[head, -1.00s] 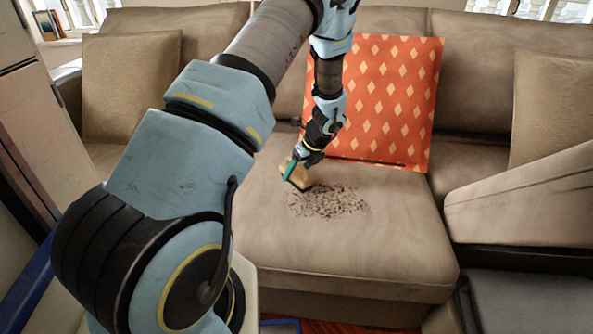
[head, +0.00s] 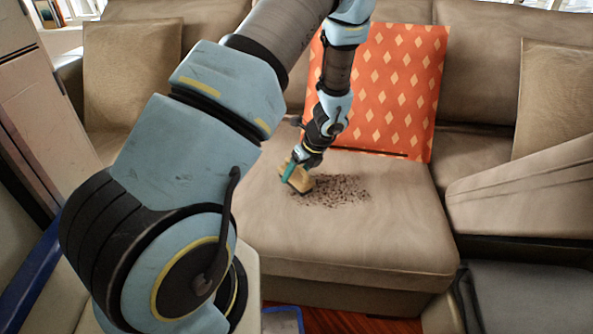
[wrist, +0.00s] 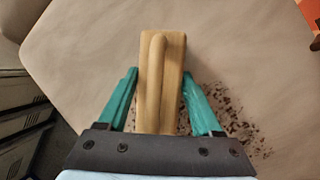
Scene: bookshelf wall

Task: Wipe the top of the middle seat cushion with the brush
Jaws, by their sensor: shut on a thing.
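The middle seat cushion (head: 340,238) is beige and wide, and dark crumbs (head: 340,190) lie scattered over its top near the middle. My gripper (head: 290,172) is shut on a tan wooden brush (head: 301,181), low over the cushion at the left edge of the crumbs.
An orange diamond-patterned pillow (head: 385,85) leans against the backrest behind the crumbs. Beige pillows stand at the left (head: 132,85) and right (head: 555,97). A beige armrest-like block (head: 520,200) borders the cushion's right side. The cushion's front is clear.

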